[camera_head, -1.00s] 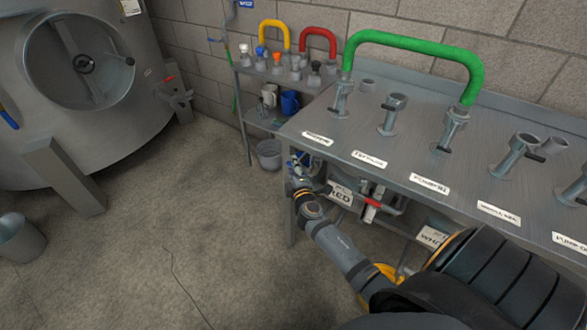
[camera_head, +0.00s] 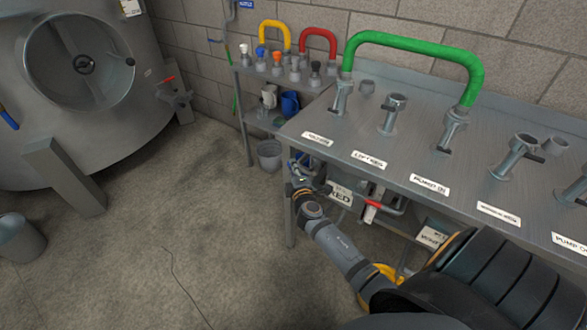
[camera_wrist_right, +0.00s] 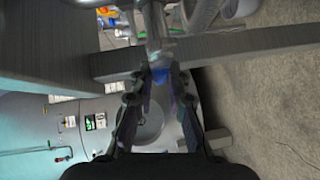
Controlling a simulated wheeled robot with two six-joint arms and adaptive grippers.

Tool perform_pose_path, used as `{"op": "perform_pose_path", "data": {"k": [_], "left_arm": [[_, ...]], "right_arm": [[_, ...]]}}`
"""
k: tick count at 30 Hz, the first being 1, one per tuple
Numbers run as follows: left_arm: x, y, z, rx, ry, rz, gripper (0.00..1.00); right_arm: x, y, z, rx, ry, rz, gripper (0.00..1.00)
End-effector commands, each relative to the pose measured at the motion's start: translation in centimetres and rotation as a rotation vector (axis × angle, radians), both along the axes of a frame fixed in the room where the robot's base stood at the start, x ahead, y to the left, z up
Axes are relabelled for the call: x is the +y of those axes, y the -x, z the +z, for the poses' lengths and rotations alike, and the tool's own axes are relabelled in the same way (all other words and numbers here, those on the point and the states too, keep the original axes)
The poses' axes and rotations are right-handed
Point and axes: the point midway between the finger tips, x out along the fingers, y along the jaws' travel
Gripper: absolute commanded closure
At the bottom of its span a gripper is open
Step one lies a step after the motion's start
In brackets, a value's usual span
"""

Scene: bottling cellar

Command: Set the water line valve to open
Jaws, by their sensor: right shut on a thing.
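My right gripper (camera_head: 300,168) is beside the left front corner of the steel table, just below its top. In the right wrist view its fingers (camera_wrist_right: 160,78) are shut on a small blue handle (camera_wrist_right: 161,76), seemingly the water line valve's lever. The fingers hide most of this handle, and the valve body and its exact setting cannot be made out. My left gripper is not in view.
The steel table (camera_head: 400,165) carries labelled pipe stubs and a green hose (camera_head: 415,46). A red-handled valve (camera_head: 373,204) is under its front edge. A shelf (camera_head: 262,124) with a bucket (camera_head: 269,154) stands behind.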

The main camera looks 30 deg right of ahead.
Motion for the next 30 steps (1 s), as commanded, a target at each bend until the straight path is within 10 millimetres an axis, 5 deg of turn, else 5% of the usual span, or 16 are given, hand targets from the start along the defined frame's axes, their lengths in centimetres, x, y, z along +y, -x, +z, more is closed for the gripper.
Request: {"op": "perform_pose_path", "data": {"k": [7, 12, 21, 30], "left_arm": [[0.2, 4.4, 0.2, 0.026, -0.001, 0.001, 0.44], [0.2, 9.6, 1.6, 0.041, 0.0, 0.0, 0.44], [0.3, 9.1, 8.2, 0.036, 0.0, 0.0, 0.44], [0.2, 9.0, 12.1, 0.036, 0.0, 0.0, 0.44]], "right_arm": [[0.0, 0.0, 0.3, 0.072, 0.025, -0.001, 1.0], [0.0, 0.1, 0.1, 0.18, 0.069, -0.001, 1.0], [-0.1, 0.5, -1.3, 0.436, 0.175, 0.0, 1.0], [-0.4, 1.1, -2.9, 0.7, 0.286, 0.0, 1.0]]}}
